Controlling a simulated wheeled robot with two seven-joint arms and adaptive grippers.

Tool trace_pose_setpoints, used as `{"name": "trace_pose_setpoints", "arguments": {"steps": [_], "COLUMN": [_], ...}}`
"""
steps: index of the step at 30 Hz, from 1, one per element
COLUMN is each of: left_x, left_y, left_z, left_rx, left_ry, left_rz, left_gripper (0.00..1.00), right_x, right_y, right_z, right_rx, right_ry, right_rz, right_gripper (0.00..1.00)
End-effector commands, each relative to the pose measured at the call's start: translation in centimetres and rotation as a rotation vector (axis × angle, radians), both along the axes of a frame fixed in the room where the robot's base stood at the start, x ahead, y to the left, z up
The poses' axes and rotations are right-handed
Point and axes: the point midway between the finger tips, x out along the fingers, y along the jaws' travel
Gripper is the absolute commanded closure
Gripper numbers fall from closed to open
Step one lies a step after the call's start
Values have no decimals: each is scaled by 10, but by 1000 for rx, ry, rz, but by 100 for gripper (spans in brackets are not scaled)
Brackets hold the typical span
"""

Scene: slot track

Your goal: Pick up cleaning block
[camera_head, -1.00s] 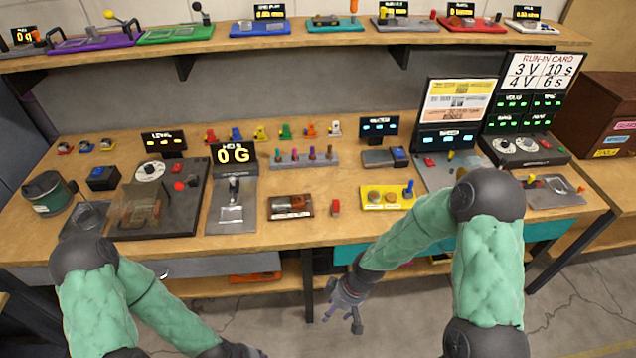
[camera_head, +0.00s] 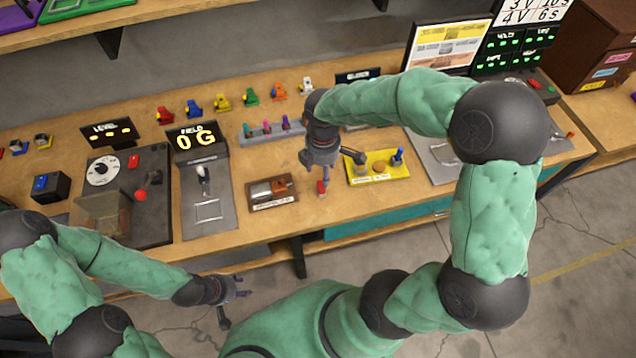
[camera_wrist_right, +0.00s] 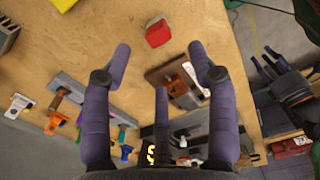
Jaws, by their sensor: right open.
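A small red block (camera_head: 322,188), which I take for the cleaning block, lies on the wooden bench near its front edge. In the right wrist view the red block (camera_wrist_right: 158,33) shows a pale strip on one side, and lies just beyond the fingertips, centred between them. My right gripper (camera_head: 324,174) is above the block with its fingers spread. It is open and empty in the right wrist view (camera_wrist_right: 159,50). I cannot see any finger touching the block. My left gripper (camera_head: 235,303) hangs in front of the bench over the floor, fingers apart and empty.
A brown case (camera_head: 271,193) sits close left of the block, and a yellow tray with knobs (camera_head: 379,168) close right. A rack of coloured pegs (camera_head: 266,131) stands behind. A grey plate (camera_head: 208,205) with a gauge display is further left. The bench's front edge is near.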

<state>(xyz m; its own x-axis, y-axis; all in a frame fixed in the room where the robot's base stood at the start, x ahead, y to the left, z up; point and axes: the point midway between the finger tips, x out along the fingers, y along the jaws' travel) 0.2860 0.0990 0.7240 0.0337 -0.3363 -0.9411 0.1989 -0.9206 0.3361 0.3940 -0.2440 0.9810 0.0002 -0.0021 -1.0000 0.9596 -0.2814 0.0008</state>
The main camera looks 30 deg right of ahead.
Motion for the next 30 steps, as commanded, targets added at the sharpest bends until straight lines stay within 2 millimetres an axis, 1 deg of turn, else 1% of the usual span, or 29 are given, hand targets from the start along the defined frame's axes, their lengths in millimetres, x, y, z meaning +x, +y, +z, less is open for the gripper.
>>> {"name": "trace_pose_setpoints", "arguments": {"steps": [1, 6, 14, 21, 24, 30], "left_x": [0, 0, 0, 0, 0, 0], "left_y": [0, 0, 0, 0, 0, 0], "left_z": [-4, -11, -16, -30, -32, -31], "left_rx": [0, 0, 0, 0, 0, 0], "left_ry": [0, 0, 0, -1, -1, -1], "left_rz": [0, 0, 0, 0, 0, 0], "left_gripper": [60, 60, 60, 60, 60, 60], "right_x": [-1, 0, 1, 3, 4, 4], "right_y": [0, 0, 0, 0, 0, 0], "right_z": [-10, -35, -52, -86, -93, -93], "right_rx": [1, 2, 2, 2, 1, 2], "right_ry": [3, 3, 0, 1, 1, -1], "right_rz": [-1, 0, -2, -2, -2, -2], "right_gripper": [41, 41, 41, 41, 41, 41]}}
